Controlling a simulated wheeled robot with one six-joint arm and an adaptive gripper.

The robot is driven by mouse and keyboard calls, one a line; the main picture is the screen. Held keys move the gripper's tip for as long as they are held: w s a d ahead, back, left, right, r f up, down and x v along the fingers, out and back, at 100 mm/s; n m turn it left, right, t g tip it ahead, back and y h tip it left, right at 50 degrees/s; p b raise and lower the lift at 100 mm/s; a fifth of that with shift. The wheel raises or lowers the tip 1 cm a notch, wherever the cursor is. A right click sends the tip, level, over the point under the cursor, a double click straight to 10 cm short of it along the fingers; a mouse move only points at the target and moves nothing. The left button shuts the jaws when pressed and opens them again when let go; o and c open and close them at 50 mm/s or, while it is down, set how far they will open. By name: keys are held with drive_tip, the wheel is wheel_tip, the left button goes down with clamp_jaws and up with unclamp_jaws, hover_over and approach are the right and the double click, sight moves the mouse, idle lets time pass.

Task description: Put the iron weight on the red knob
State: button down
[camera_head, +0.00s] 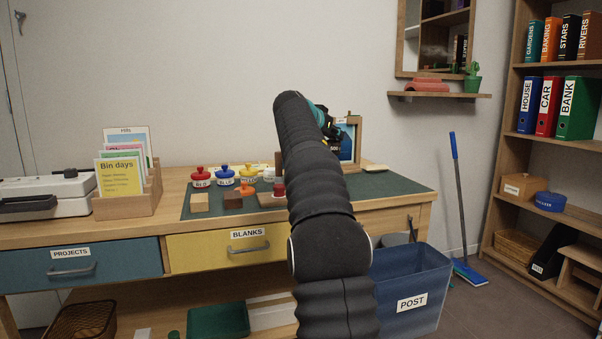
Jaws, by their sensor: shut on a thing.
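My gripper (330,130) is raised over the right part of the desk, partly hidden behind my dark arm. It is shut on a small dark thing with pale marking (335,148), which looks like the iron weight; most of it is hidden. A small red knob (278,189) stands upright on a wooden block on the green mat, left of my arm and of the gripper. A pot with a red knobbed lid and a RED label (200,177) stands further left, so which of the two is the red knob is not certain. Nothing shows on top of either.
The green mat (390,184) also holds a blue pot (225,176), a yellow pot (247,173), an orange item (246,189) and wooden blocks. A framed picture (348,143) stands close behind the gripper. A card rack (140,196) is at left.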

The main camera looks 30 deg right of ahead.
drive_tip(key=w+r+p+v, duration=0.1)
drive_tip(key=r+v, duration=0.1)
drive_tip(key=v, duration=0.7)
hover_over(279, 185)
wheel_tip(279, 185, down, 9)
drive_tip(key=shift+s+f+g, duration=0.1)
drive_tip(key=shift+f+g, duration=0.3)
drive_tip(key=shift+f, duration=1.6)
drive_tip(key=shift+f+b, duration=0.15)
drive_tip(key=shift+b, duration=0.15)
drive_tip(key=c, duration=1)
unclamp_jaws()
